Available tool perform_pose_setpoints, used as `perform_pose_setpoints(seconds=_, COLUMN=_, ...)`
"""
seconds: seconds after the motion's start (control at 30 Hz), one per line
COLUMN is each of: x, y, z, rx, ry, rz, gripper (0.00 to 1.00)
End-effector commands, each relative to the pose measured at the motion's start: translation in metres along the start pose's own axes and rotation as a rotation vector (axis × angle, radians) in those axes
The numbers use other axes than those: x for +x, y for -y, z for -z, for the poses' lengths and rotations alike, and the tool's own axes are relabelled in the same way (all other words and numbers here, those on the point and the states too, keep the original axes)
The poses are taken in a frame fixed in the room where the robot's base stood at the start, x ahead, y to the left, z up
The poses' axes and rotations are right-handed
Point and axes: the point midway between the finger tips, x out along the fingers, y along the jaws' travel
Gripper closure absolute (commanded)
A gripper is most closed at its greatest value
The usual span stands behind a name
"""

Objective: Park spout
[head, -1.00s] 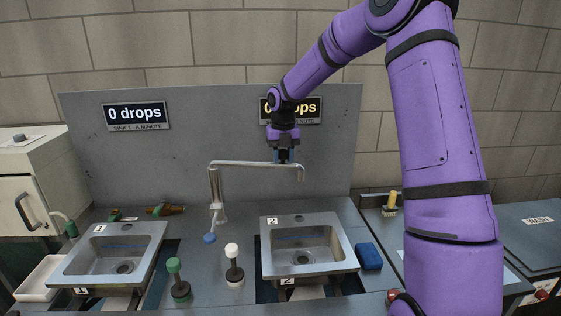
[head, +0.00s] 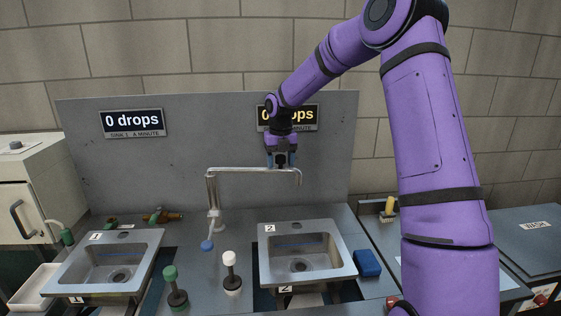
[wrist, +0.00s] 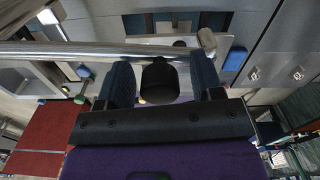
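The metal spout (head: 250,170) runs level to the right from its upright post (head: 212,195) between the sinks. Its down-turned tip (head: 299,180) is above sink 2 (head: 350,268). My gripper (head: 281,164) points down at the spout's tube near the tip end, its fingers apart. In the wrist view the spout (wrist: 100,50) crosses just beyond the fingers of my gripper (wrist: 163,75), with the tip (wrist: 207,40) at right. I see no grip on the tube. Whether a finger touches it, I cannot tell. Sink 1 (head: 70,275) stands at left.
A blue-ended lever (head: 207,245) hangs at the post. A green knob (head: 170,273) and a white knob (head: 229,258) stand between the sinks. A blue sponge (head: 367,263) lies right of sink 2. The grey back panel (head: 200,110) rises behind the gripper.

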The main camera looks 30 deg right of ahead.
Motion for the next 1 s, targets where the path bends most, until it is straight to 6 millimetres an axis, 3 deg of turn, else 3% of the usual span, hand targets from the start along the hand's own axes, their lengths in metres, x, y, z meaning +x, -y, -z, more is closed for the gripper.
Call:
perform_pose_setpoints(seconds=0.27, x=-0.016, y=0.0, z=-0.001, rx=0.001, ry=0.004, rz=0.0, gripper=0.39)
perform_pose_setpoints(seconds=0.7, x=-0.092, y=0.0, z=-0.001, rx=0.001, ry=0.003, rz=0.0, gripper=0.39)
perform_pose_setpoints(seconds=1.0, x=-0.108, y=0.0, z=0.0, rx=0.0, ry=0.0, rz=0.0, gripper=0.39)
